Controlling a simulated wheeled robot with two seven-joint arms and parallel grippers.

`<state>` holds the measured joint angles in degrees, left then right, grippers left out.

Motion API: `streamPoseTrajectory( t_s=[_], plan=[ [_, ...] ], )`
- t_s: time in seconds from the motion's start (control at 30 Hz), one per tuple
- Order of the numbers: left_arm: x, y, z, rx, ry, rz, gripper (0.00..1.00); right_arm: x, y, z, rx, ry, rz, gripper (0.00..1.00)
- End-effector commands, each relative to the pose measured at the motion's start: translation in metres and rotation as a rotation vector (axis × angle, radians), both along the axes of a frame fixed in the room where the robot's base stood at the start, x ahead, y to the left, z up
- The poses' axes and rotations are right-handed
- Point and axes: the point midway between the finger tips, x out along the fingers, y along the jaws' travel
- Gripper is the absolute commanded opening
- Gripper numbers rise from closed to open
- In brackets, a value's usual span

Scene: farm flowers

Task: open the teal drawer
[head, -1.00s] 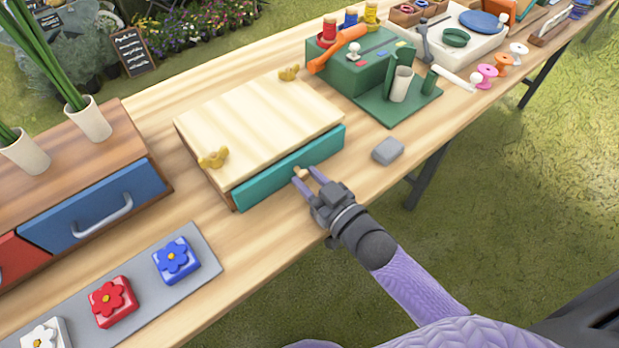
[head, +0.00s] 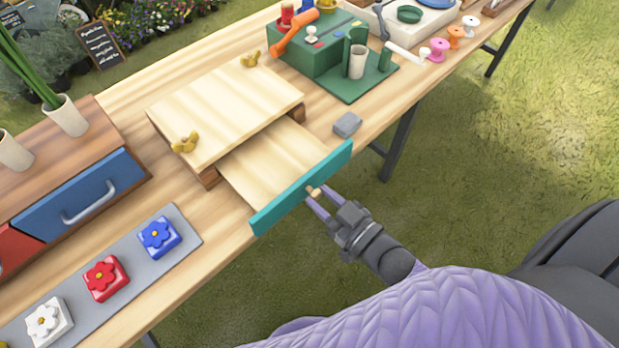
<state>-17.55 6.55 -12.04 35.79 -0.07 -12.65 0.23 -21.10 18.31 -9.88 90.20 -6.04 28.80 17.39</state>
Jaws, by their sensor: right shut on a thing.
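The teal drawer (head: 290,195) is pulled well out of the light wooden box (head: 225,110), toward me and past the table's front edge. Its front is teal, and the part behind it is pale wood. A small wooden knob (head: 314,192) sits on the middle of the front. My right gripper (head: 314,196) is shut on this knob, its purple fingers on either side of it. My left gripper is not in view.
A grey block (head: 347,124) lies right of the drawer. A grey mat (head: 185,238) with white, red and blue flower blocks lies to the left. A cabinet with a blue drawer (head: 80,195) stands far left. A green box (head: 320,58) stands behind right.

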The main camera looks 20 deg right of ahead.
Motion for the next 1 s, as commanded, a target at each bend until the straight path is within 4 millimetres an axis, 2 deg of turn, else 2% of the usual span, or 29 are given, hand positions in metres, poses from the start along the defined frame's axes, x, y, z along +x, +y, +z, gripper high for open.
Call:
streamPoseTrajectory(
  t_s=[0.3, 0.33, 0.47, 0.77, 0.87, 1.0],
  plan=[
    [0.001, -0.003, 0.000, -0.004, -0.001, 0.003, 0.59, -0.002, -0.001, -0.001, -0.002, 0.002, 0.000, 0.00],
    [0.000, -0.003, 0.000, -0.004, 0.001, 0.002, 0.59, -0.002, -0.001, -0.001, -0.002, 0.002, 0.000, 0.41],
    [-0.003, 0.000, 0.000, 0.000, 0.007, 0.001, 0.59, -0.002, -0.001, -0.001, -0.001, 0.001, 0.000, 0.69],
    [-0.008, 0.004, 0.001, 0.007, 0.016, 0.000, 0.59, -0.004, -0.001, 0.000, 0.000, 0.001, 0.000, 0.71],
    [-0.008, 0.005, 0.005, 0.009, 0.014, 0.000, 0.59, -0.019, -0.007, 0.000, -0.002, 0.005, 0.000, 0.71],
    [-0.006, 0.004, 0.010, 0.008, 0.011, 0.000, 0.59, -0.054, -0.020, 0.001, -0.002, 0.006, 0.000, 0.71]
  ],
)
